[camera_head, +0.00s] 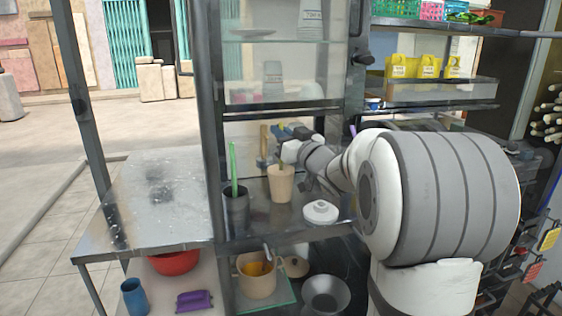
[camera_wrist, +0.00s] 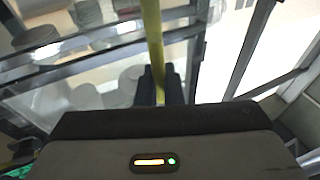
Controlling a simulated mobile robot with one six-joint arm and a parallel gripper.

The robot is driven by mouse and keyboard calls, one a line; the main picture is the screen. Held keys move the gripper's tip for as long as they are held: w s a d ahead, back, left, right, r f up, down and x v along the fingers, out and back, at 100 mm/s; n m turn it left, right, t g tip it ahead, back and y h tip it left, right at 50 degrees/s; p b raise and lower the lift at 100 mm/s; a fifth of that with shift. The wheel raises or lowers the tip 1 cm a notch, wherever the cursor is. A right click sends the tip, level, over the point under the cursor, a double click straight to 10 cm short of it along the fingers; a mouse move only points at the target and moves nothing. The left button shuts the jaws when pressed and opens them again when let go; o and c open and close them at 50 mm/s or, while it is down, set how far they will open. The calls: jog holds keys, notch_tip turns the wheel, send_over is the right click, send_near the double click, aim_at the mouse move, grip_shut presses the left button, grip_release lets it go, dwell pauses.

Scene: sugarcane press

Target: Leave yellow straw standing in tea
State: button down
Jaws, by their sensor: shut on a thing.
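My gripper (camera_wrist: 160,85) is shut on the yellow straw (camera_wrist: 152,35), which runs upward in the wrist view from between the dark fingertips. In the head view my gripper (camera_head: 277,132) is above a tan cup (camera_head: 280,184) on the metal counter. A yellowish upright strip (camera_head: 263,141) beside the gripper may be the straw; its lower end is unclear. I cannot see whether the straw enters the cup, nor what the cup holds. A dark grey cup (camera_head: 236,210) with a green straw (camera_head: 233,162) stands to its left.
A white lid (camera_head: 320,211) lies right of the tan cup. A glass case (camera_head: 283,75) stands behind, with a dark post at its left. The left metal table (camera_head: 150,195) is clear. A pot of orange liquid (camera_head: 256,284) sits on the lower shelf.

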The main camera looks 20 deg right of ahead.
jog(key=c, duration=1.5)
grip_release()
jog(key=shift+r, duration=0.1)
notch_tip(320, 180, up, 7)
jog(key=p, duration=0.5)
